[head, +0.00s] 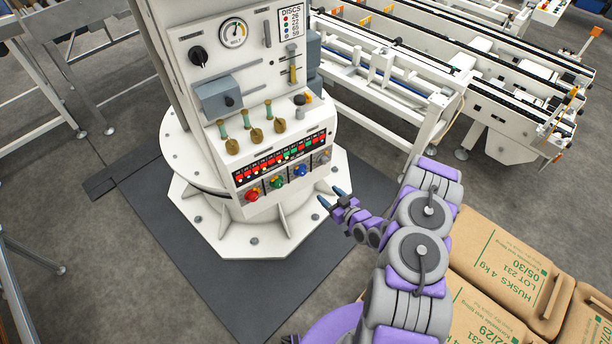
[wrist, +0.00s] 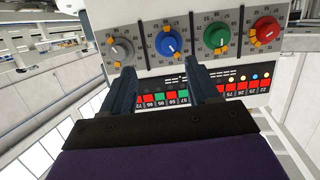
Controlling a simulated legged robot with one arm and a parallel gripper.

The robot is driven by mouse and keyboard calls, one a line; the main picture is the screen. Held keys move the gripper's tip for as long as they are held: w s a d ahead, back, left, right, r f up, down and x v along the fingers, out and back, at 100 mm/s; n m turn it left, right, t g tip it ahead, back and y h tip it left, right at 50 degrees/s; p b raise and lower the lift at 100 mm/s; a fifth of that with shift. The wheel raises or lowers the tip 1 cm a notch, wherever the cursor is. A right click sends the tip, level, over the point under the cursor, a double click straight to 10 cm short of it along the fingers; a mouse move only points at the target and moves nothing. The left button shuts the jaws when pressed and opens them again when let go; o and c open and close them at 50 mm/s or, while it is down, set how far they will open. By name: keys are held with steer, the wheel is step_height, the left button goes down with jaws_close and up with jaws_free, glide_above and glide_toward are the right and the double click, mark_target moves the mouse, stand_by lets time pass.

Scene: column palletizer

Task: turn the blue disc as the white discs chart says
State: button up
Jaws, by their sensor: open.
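The blue disc (head: 300,171) is on the lower front panel of the white column, between the green disc (head: 277,182) and a grey-white disc (head: 321,157). In the wrist view the blue disc (wrist: 169,40) has orange marks and a numbered scale around it; the picture is turned over. The white discs chart (head: 291,24) is high on the column, with coloured dots and numbers too small to read surely. My gripper (head: 331,197) is open and empty, in front and to the right of the discs. Its fingers (wrist: 161,75) point at the panel, apart from the blue disc.
A red disc (head: 252,194) is at the row's left end. Red and green number tiles (head: 280,158) run above the discs. Brass-coloured knobs (head: 256,134) stick out higher up. Husk bags (head: 510,262) lie at the right. A conveyor (head: 400,75) stands behind.

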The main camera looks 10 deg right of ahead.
steer(key=s+f+m+t, duration=0.1)
steer(key=s+f+t, duration=0.1)
steer(key=s, duration=0.1)
steer(key=t+b, duration=0.1)
steer(key=b, duration=0.4)
glide_toward(303, 174)
steer(key=shift+m, duration=0.4)
steer(key=x, duration=0.7)
steer(key=shift+w+f, duration=0.2)
steer(key=shift+w, duration=0.1)
steer(key=shift+w+a+r, duration=0.1)
steer(key=shift+w+a, duration=0.1)
steer(key=shift+w, duration=0.45)
steer(key=c, duration=1)
steer(key=shift+c, duration=0.2)
steer(key=shift+p, duration=0.4)
